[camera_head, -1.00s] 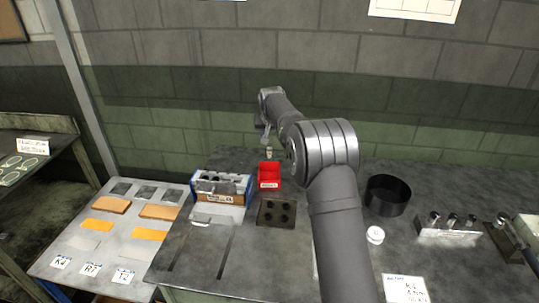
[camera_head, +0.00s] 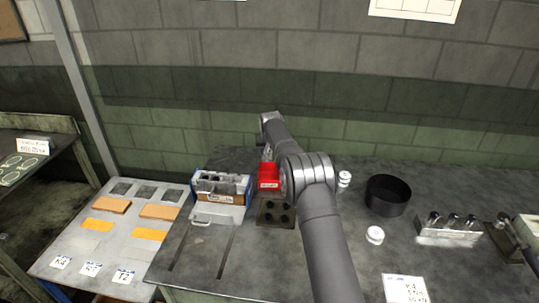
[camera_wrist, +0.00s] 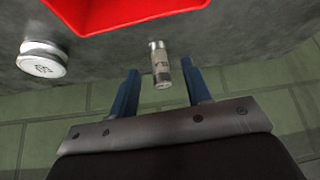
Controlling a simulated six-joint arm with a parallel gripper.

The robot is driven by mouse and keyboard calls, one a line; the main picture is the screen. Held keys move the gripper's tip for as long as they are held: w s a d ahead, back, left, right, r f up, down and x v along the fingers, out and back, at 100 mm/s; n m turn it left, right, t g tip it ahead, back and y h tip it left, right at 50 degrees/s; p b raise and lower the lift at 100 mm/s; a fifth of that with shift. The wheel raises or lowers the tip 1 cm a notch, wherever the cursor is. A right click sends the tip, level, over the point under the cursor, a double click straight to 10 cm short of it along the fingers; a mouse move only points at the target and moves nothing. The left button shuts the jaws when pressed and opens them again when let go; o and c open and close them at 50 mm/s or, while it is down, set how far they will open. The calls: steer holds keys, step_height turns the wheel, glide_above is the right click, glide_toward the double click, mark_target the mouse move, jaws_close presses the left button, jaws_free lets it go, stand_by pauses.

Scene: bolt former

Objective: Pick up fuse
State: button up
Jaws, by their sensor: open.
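The fuse (camera_wrist: 160,66) is a small grey cylinder with shiny metal ends and printing on its side, seen in the wrist view. It is on the grey bench, near the red bin (camera_wrist: 130,12). My gripper (camera_wrist: 160,72) is open, with its two blue fingers on either side of the fuse's near end. I see a gap between the fuse and each finger, narrower on the right. The red bin also shows in the head view (camera_head: 268,178). In the head view my arm and the bin hide the fuse and my fingertips.
A white-lidded round container (camera_wrist: 42,58) is left of the fuse in the wrist view. The brick wall is close behind.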

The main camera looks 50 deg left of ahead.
mark_target(270, 160)
steer(key=shift+x, duration=1.55)
jaws_close()
steer(key=shift+r, duration=0.1)
